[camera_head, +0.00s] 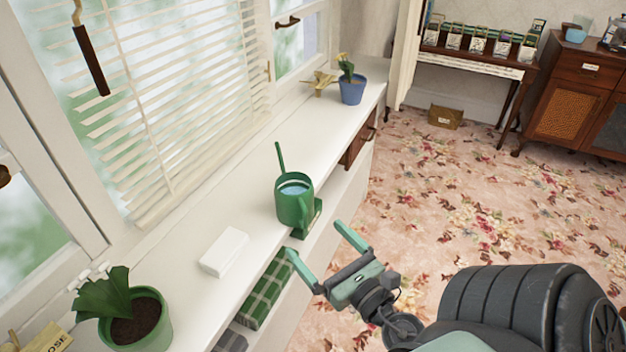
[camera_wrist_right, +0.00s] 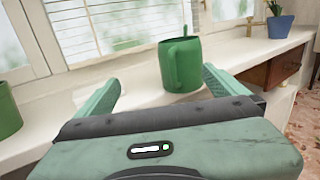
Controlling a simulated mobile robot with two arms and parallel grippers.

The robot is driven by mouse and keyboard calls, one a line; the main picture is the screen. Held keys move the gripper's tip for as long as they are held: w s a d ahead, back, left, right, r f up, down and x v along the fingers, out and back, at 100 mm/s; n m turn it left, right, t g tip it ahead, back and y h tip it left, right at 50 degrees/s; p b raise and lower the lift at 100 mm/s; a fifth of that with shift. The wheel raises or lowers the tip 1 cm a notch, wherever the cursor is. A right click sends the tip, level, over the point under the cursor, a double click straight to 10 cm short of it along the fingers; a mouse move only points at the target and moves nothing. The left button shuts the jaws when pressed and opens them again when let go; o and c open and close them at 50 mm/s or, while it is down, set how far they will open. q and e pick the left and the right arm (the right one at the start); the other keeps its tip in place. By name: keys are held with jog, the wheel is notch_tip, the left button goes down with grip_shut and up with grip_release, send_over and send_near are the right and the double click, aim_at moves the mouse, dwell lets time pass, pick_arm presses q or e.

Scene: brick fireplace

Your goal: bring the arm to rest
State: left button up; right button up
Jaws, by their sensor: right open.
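My right gripper (camera_head: 322,255) is open and empty at the front edge of the white window shelf. A green watering can (camera_head: 292,205) with water in it stands upright on the shelf, just beyond the fingertips and apart from them. In the right wrist view, the open fingers of my right gripper (camera_wrist_right: 155,88) show with the watering can (camera_wrist_right: 180,65) beyond them, between the two tips in the picture. My left gripper is not in view.
The shelf (camera_head: 330,120) holds a white block (camera_head: 224,251), a green potted plant (camera_head: 135,318) and a blue flowerpot (camera_head: 351,88). Green plaid boxes or cloth (camera_head: 266,290) sit in the compartment below. The floral carpet (camera_head: 450,190) to the right is largely clear.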

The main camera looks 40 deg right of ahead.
dwell(0.5)
jog(key=s+d+f+m+g+h, duration=0.1)
jog(key=s+d+f+m+g, duration=0.3)
jog(key=f, duration=0.7)
jog(key=s+a+f+m+g+p, duration=0.15)
jog(key=f+m, duration=0.45)
jog(key=f, duration=0.6)
jog(key=s+d+f+m+g+h+b, duration=0.1)
jog(key=s+d+f+m+g, duration=0.3)
jog(key=f, duration=0.7)
jog(key=s+a+f+m+g+y, duration=0.2)
jog(key=s+a+f+m+g, duration=0.1)
jog(key=s+a+f+m, duration=0.4)
jog(key=s+a+f+m+g+y+p, duration=0.1)
jog(key=s+a+f+m+g, duration=0.3)
jog(key=s+a+f+m, duration=0.4)
jog(key=s+f+m, duration=0.3)
jog(key=s+f, duration=0.2)
jog(key=shift+a+f+y, duration=0.3)
jog(key=shift+f+y, duration=0.05)
jog(key=shift+y, duration=0.05)
jog(key=shift+s+g, duration=0.1)
jog(key=shift+g, duration=0.15)
